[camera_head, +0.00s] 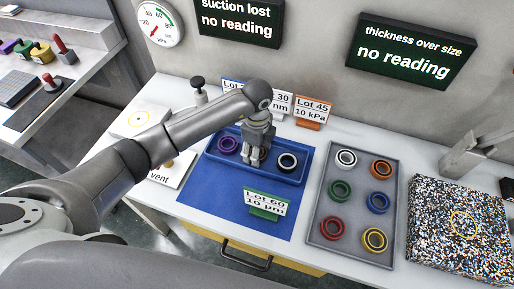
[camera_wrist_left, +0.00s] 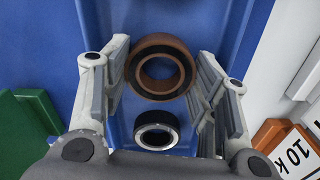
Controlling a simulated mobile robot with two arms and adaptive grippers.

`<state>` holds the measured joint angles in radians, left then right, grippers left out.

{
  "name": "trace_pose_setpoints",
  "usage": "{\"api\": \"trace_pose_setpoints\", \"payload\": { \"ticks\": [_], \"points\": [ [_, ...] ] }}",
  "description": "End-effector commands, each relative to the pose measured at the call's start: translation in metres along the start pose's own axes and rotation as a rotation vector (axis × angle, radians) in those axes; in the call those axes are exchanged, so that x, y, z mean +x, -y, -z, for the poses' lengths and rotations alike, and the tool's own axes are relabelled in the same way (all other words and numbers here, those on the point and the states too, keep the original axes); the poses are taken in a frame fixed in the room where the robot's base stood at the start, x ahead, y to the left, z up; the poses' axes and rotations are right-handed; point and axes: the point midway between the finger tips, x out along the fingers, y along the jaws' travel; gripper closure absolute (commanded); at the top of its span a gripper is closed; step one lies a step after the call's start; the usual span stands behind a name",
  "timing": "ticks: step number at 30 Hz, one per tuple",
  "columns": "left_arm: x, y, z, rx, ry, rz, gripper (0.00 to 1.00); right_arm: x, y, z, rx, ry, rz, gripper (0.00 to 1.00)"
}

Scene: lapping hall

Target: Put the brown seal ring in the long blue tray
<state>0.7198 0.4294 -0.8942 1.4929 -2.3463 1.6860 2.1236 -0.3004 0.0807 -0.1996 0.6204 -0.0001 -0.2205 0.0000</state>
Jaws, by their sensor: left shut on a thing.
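The brown seal ring (camera_wrist_left: 135,67) is between the fingers of my left gripper (camera_wrist_left: 160,85) in the left wrist view, its hole facing the camera. My left gripper (camera_head: 256,162) is shut on it, pointing down over the long blue tray (camera_head: 290,176) in the head view. The fingers hide the ring there, and I cannot tell whether it touches the tray floor. A purple ring (camera_head: 228,136) lies in the tray left of the gripper, and a black ring with a silver inner edge (camera_head: 287,153) lies right of it. The black ring also shows in the wrist view (camera_wrist_left: 157,121). My right gripper is not in view.
A grey tray (camera_head: 348,212) to the right holds several coloured rings. A green Lot 60 sign (camera_head: 265,212) stands on the blue mat (camera_head: 215,205) in front. An orange Lot 45 sign (camera_head: 312,120) and other signs stand behind. A speckled block (camera_head: 459,262) is at far right.

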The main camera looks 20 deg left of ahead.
Motion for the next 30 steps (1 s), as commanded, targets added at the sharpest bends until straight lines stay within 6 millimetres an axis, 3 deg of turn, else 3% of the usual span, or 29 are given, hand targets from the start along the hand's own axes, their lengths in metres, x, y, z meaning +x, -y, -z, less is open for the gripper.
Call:
{"api": "trace_pose_setpoints", "payload": {
  "ticks": [5, 6, 7, 20, 30],
  "points": [
    [0.004, 0.0, 0.0, 0.0, 0.0, 0.0, 0.71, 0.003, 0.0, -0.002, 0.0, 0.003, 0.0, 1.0],
    [0.003, 0.0, 0.0, 0.0, 0.0, 0.0, 0.41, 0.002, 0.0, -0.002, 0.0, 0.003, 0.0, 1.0],
    [0.003, 0.0, 0.0, -0.001, 0.0, 0.0, 0.37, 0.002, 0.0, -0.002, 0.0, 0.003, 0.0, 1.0],
    [-0.005, 0.001, 0.0, 0.0, -0.001, 0.003, 0.37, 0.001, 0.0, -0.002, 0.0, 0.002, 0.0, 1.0],
    [-0.072, 0.002, 0.0, 0.001, 0.0, 0.007, 0.37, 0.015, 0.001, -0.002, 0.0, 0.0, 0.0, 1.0]
  ]
}}
